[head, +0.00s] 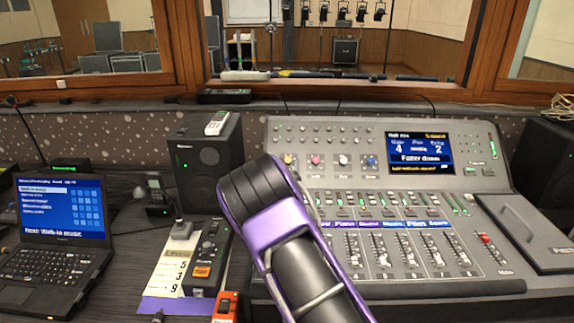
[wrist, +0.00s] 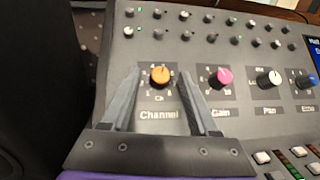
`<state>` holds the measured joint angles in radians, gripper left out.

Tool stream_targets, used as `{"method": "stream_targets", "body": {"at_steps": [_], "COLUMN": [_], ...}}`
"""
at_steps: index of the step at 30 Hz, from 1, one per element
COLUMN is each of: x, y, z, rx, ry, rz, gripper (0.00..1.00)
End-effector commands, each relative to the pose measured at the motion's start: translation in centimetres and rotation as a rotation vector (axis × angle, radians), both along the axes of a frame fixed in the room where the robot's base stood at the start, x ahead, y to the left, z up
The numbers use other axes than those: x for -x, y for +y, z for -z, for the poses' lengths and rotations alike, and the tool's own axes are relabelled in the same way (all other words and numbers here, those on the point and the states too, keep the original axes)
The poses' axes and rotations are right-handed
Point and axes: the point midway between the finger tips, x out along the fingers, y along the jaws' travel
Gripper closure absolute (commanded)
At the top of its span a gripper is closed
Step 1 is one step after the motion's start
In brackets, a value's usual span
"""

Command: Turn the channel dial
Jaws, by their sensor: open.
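The channel dial (wrist: 160,76) is an orange knob on a dark square with small numbers, above the printed word "Channel". In the head view it shows as a small yellow-orange knob (head: 289,160), just right of my arm. My gripper (wrist: 158,84) is open, with one finger on each side of the dial in the wrist view. I see gaps between the fingers and the knob; how far the fingertips are from the panel is unclear. In the head view my purple and black arm hides the fingers.
The pink gain dial (wrist: 220,77) is close beside the right finger. The white pan dial (wrist: 269,79) and blue echo dial (wrist: 307,82) follow to the right. Below are faders (head: 410,250). A black speaker (head: 205,160) and laptop (head: 62,235) stand left.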

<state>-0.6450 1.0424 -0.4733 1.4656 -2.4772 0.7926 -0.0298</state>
Motion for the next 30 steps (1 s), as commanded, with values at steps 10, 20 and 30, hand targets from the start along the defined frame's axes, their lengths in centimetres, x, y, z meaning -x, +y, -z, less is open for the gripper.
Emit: {"method": "stream_targets", "body": {"at_steps": [10,20,30], "x": [0.01,0.02,-0.03], "y": [-0.02,-0.03,0.17], "z": [-0.02,-0.02,0.01], "rx": [0.0,0.0,-0.044], "ry": [0.0,0.0,-0.001], "rz": [0.0,0.0,0.049], "gripper": [0.68,1.0,1.0]}}
